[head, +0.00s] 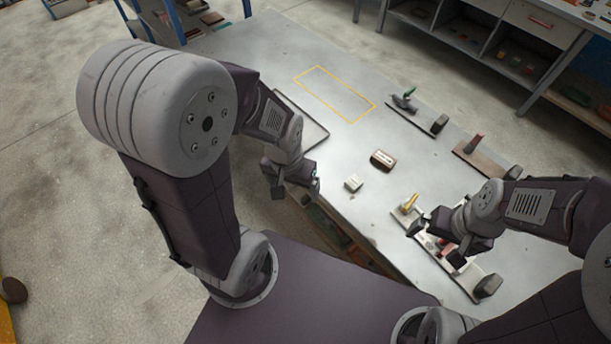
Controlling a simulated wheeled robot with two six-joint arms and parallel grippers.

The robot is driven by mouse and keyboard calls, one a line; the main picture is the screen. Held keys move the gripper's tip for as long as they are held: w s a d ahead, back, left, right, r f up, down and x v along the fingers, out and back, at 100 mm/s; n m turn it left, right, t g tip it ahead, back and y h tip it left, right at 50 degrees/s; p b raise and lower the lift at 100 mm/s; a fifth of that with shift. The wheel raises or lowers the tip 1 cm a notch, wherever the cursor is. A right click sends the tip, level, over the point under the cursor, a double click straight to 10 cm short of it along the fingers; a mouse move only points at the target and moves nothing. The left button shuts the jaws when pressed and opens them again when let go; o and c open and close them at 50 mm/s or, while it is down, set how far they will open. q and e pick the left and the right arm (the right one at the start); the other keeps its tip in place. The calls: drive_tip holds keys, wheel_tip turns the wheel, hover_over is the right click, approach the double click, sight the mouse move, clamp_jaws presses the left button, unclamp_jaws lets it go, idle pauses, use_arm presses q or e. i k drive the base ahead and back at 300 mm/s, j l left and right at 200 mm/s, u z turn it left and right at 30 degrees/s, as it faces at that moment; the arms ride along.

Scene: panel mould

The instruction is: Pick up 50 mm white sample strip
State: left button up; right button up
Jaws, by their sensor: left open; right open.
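A small whitish block (353,183) lies on the grey table, right of my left gripper. I cannot tell whether it is the 50 mm white sample strip, and no strip can be made out for certain. My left gripper (293,194) is open and empty at the table's near left edge, fingers pointing down. My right gripper (437,244) is open above a long board (466,274) at the near right of the table. It hides part of that board and whatever lies there.
A brown block with a pale label (382,160) sits mid-table. A yellow outlined rectangle (335,92) at the back is empty. A board with a green-handled tool (405,100) and another with a reddish-handled tool (474,143) lie toward the right. Shelving (480,45) stands behind.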

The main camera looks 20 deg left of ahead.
sight(354, 182)
drive_tip(key=j+u, duration=0.15)
drive_tip(key=i+j+z, duration=0.15)
drive_tip(key=j+z, duration=0.25)
drive_tip(key=j, duration=0.6)
drive_tip(key=j+z, duration=0.35)
drive_tip(key=j, duration=0.65)
drive_tip(key=k+j+z, duration=0.1)
drive_tip(key=j+z, duration=0.3)
drive_tip(key=j, duration=0.65)
